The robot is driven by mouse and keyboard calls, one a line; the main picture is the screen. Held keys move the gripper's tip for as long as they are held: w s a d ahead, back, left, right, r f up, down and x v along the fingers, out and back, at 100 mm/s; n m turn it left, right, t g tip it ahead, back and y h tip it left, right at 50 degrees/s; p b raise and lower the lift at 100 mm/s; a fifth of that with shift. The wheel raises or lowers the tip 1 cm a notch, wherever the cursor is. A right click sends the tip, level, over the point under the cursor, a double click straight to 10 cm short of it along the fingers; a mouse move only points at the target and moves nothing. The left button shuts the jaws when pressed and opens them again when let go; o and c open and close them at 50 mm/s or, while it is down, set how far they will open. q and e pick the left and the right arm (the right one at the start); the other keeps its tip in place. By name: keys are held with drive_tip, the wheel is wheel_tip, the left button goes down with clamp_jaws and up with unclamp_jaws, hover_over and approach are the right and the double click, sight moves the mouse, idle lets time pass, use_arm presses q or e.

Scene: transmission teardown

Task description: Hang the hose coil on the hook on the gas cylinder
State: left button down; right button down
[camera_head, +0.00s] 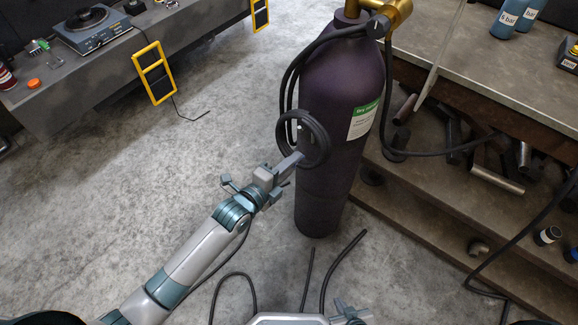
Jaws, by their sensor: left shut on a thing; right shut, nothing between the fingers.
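The purple gas cylinder (335,195) stands upright on the floor, with a brass valve (388,12) on top and a green-and-white label on its side. The black hose coil (325,140) is a ring in front of the cylinder's left side. My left gripper (293,160) is shut on the coil's lower part. I cannot tell whether the coil touches the cylinder. I cannot make out the hook clearly; the coil and hoses cover that part. My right gripper (345,312) is shut and empty at the bottom edge, low in the view and away from the cylinder.
A black hose (288,80) runs from the valve down the cylinder's left side. A workbench (490,50) with shelves of pipes stands close on the right. A grey bench (70,95) is at upper left. Loose cables lie on the floor (340,265). Floor left of the cylinder is mostly clear.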

use_arm(q)
drive_tip(key=shift+w+d+f, duration=0.15)
drive_tip(key=shift+w+f, duration=0.05)
drive_tip(key=shift+f, duration=0.2)
drive_tip(key=shift+w+d+f+b, duration=0.15)
drive_tip(key=shift+f+b, duration=0.1)
drive_tip(key=shift+b, duration=0.2)
drive_tip(key=shift+w+f, duration=0.1)
drive_tip(key=shift+f, duration=0.2)
use_arm(e)
drive_tip(key=shift+s+d+f+g, duration=0.15)
drive_tip(key=shift+d+f+g, duration=0.4)
drive_tip(key=shift+d, duration=0.25)
use_arm(q)
drive_tip(key=shift+f, duration=0.25)
use_arm(e)
drive_tip(key=shift+s+d+f, duration=0.1)
use_arm(q)
drive_tip(key=c, duration=1.7)
unclamp_jaws()
drive_tip(key=shift+o, duration=0.2)
drive_tip(key=shift+f, duration=0.1)
use_arm(e)
drive_tip(key=shift+h, duration=0.3)
